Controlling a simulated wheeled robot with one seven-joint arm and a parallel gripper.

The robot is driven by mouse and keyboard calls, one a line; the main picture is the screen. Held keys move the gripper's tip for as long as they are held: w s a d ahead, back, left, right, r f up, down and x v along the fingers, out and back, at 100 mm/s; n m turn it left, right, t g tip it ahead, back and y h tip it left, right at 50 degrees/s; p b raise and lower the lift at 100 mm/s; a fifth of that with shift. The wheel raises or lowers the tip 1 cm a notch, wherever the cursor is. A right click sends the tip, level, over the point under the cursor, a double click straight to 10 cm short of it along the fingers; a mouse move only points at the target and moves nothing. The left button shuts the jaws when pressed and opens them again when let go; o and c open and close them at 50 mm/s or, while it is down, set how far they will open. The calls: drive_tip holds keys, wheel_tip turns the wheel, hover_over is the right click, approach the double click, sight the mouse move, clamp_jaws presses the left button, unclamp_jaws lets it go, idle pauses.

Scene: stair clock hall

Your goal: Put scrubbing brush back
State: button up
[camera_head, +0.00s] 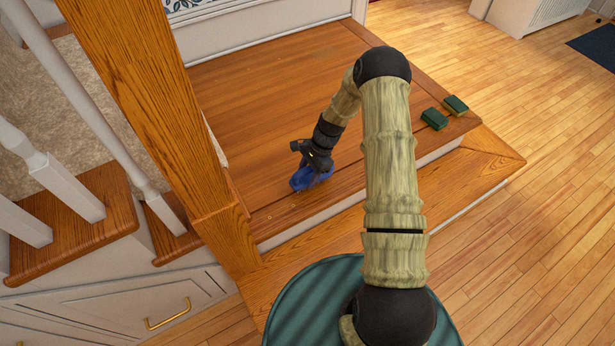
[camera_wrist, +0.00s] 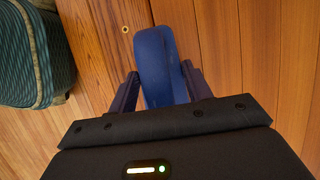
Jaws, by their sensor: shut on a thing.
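The scrubbing brush appears as a blue object (camera_head: 309,178) at the near left part of the raised wooden landing (camera_head: 262,95). My gripper (camera_head: 312,170) is above it, pointing down, and shut on it. In the wrist view the blue brush (camera_wrist: 156,60) lies between the two dark fingers of my gripper (camera_wrist: 158,88), its long body reaching away from the palm. Its bristles are hidden. It is low over the wood; I cannot tell whether it touches the surface.
Two green blocks, perhaps sponges, lie at the landing's right: one (camera_head: 434,118) and another (camera_head: 456,104). A wooden newel post (camera_head: 160,95) and white balusters (camera_head: 50,170) stand at left. Small crumbs or a ring (camera_wrist: 125,29) lie near the brush. The landing's middle is clear.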

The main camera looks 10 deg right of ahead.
drive_tip(key=shift+f, duration=0.5)
drive_tip(key=shift+f, duration=0.1)
drive_tip(key=o, duration=0.9)
drive_tip(key=shift+o, duration=0.2)
drive_tip(key=p+v, duration=0.4)
drive_tip(key=v, duration=0.8)
drive_tip(key=shift+a, duration=0.1)
